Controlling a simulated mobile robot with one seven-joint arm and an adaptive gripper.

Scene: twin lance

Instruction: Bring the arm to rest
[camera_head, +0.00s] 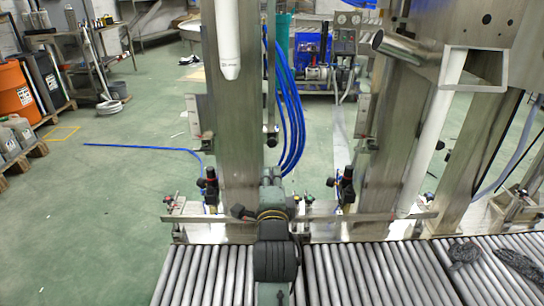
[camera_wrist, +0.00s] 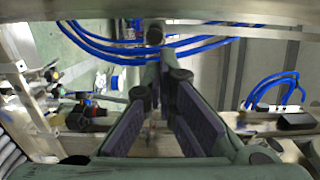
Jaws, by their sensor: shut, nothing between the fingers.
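My gripper (camera_wrist: 158,72) shows in the wrist view. Its two dark-padded fingers converge toward the top centre, and it is shut with nothing between the fingers. My arm (camera_head: 275,258) rises from the bottom centre of the head view, over the roller conveyor (camera_head: 370,275) and in front of a tall steel column (camera_head: 232,120). I cannot make out the fingers clearly in the head view.
A steel cross rail (camera_head: 345,217) with valves and fittings runs beside my arm. Blue hoses (camera_head: 292,110) hang behind it, and a white lance (camera_head: 228,40) hangs above. More steel columns stand to the right. Green floor (camera_head: 120,195) is open at left.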

